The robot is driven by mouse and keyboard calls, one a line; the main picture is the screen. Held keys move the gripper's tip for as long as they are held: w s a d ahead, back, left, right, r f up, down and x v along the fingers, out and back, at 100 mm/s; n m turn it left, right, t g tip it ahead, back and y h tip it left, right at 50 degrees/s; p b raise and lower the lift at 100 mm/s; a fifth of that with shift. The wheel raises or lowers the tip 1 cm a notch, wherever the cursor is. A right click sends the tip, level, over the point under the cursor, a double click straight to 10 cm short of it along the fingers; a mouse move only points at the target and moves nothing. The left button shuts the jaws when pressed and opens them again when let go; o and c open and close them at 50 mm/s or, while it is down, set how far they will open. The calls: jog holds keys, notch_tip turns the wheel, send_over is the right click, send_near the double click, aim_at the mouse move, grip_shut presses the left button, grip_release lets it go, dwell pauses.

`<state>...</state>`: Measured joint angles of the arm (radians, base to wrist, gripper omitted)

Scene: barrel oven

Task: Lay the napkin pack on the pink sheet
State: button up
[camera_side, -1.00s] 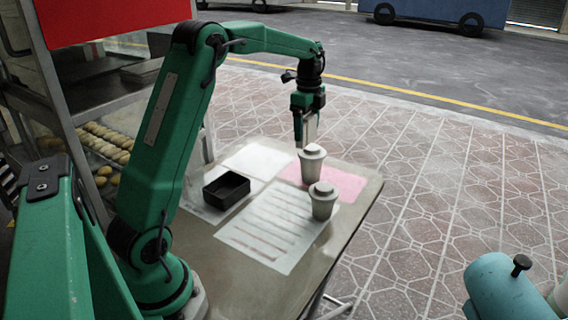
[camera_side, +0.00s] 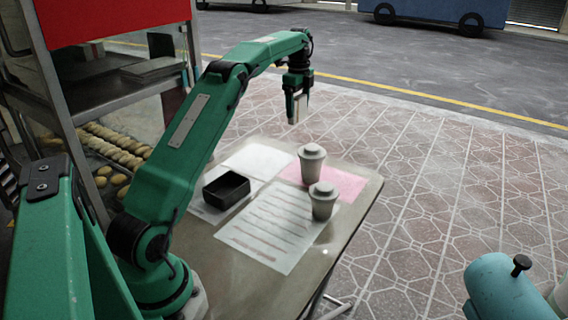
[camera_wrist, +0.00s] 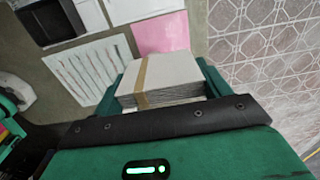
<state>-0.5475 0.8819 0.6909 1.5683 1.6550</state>
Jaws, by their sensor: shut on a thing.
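My gripper (camera_side: 297,108) is shut on the napkin pack. The pack is a pale stack of folded napkins with a tan band, large in the wrist view (camera_wrist: 165,78). In the side view it is a small pale upright shape hanging between the jaws. My gripper holds it in the air, well above the table at its far side. The pink sheet (camera_side: 347,184) lies flat on the table's far right part. Part of it shows beyond the pack in the wrist view (camera_wrist: 160,36); the rest is hidden there.
The printed sheet (camera_side: 262,232), a black tray (camera_side: 226,190) and a white sheet (camera_side: 262,158) lie left.

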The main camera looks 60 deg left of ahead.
aim_at(297, 120)
jog(key=shift+a, duration=0.25)
jog(key=shift+f, duration=9.05)
jog(key=shift+f, duration=0.15)
jog(key=o, duration=1)
jog(key=shift+o, duration=0.2)
notch_tip(297, 120, up, 12)
jog(key=shift+r, duration=0.2)
